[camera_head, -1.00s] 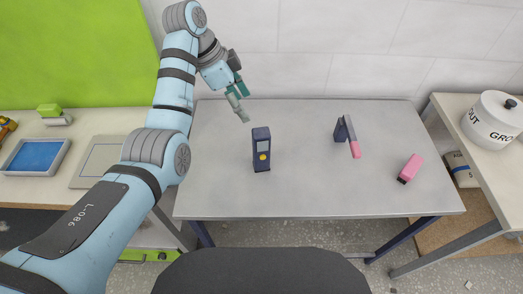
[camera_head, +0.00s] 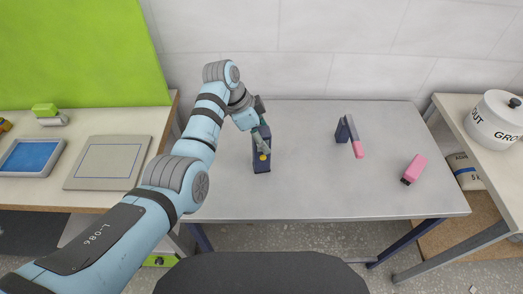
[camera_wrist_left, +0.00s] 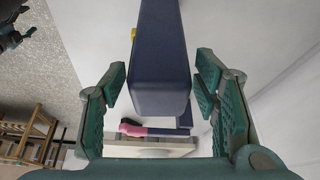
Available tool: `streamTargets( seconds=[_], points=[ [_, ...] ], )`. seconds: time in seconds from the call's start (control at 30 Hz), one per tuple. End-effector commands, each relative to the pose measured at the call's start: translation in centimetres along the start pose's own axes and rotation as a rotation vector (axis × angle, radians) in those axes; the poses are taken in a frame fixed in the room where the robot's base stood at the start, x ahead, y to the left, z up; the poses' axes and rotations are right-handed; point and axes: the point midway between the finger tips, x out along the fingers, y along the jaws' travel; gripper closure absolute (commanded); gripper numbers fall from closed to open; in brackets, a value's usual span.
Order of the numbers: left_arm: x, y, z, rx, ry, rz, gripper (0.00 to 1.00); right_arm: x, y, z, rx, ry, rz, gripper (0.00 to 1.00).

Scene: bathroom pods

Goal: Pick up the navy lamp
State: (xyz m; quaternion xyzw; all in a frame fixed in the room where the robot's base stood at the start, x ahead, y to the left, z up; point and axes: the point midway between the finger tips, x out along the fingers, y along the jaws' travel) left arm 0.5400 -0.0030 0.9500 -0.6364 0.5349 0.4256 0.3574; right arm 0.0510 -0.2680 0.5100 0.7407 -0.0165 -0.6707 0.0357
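The navy lamp (camera_head: 261,163), an upright box with a yellow button, stands on the grey table left of its middle. My left gripper (camera_head: 264,145) is at the lamp and hides part of its upper body. In the left wrist view the navy lamp (camera_wrist_left: 160,65) lies between the two green fingers. The fingers are open, with a visible gap on each side of the lamp.
A navy and grey item with a pink end (camera_head: 351,137) and a pink block (camera_head: 413,169) lie to the right on the grey table (camera_head: 310,190). A white pot (camera_head: 495,120) stands on the right shelf. The table's middle front is clear.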

Motion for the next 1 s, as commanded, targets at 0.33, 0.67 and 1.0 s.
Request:
streamTargets(
  seconds=[0.33, 0.67, 1.0],
  points=[
    [-0.1, 0.0, 0.0, 0.000, 0.000, 0.000, 1.00, 0.0, 0.2, 0.0, -0.001, 0.000, 0.002, 0.35],
    [-0.3, -0.1, -0.1, 0.000, 0.001, -0.001, 1.00, -0.1, 0.2, 0.0, -0.001, 0.000, 0.002, 0.35],
    [-6.6, -0.2, -2.8, 0.003, 0.002, -0.007, 1.00, -0.8, 0.2, -0.1, -0.001, 0.000, 0.002, 0.35]
  ],
)
